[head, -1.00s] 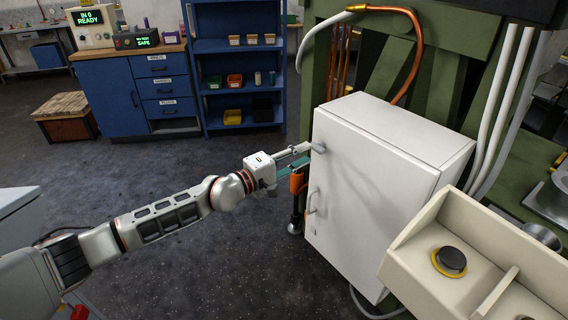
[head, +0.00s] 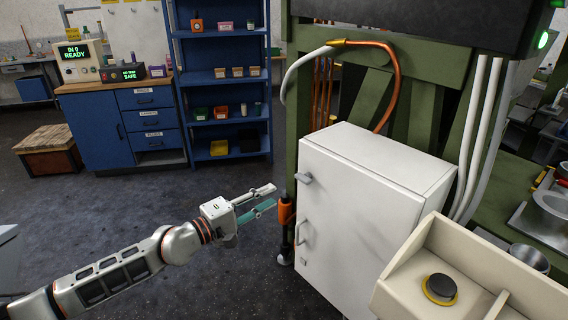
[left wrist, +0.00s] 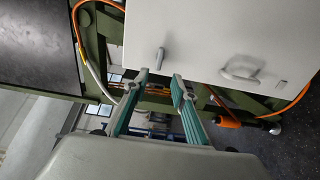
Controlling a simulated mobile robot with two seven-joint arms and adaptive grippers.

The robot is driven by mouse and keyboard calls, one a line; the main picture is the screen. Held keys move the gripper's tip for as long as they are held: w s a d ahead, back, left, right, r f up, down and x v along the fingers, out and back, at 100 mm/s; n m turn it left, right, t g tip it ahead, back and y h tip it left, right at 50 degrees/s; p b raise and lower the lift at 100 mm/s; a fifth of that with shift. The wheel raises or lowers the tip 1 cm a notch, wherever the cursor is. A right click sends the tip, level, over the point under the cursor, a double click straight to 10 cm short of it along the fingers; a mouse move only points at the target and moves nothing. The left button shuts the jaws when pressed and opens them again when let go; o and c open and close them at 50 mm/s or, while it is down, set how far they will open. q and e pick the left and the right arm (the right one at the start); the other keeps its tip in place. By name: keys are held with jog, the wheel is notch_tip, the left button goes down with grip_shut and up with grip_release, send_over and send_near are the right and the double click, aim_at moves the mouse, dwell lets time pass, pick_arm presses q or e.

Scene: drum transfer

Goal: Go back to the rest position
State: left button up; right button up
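My left gripper (head: 273,195) is in front of the white cabinet (head: 370,200), to the left of its door, and touches nothing. Its two fingers stand apart with nothing between them. They also show apart in the left wrist view (left wrist: 160,78), below the cabinet door (left wrist: 210,40). The door looks closed. It has a small upper latch (head: 304,178) and a lower curved handle (head: 302,232). My right gripper is not in view.
A green machine frame (head: 290,140) stands behind the cabinet, with an orange tool (head: 286,212) at its left. A beige panel with a black button (head: 441,287) is at lower right. A blue bench (head: 120,125) and shelf (head: 222,90) stand behind.

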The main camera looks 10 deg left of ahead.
pick_arm(q)
jog(key=s+a+f+m+g+y, duration=0.1)
jog(key=s+a+f+m+y, duration=0.1)
jog(key=s+f, duration=0.8)
jog(key=s+a+f+m+y, duration=0.2)
jog(key=s+f+m+y, duration=0.2)
jog(key=s+f+m, duration=0.3)
jog(key=s+a+f+m+g+y, duration=0.1)
jog(key=s+a+f+m+y, duration=0.2)
jog(key=s+f, duration=1)
jog(key=shift+s+f+m+g, duration=0.35)
jog(key=shift+s+m, duration=0.2)
jog(key=shift+m, duration=0.25)
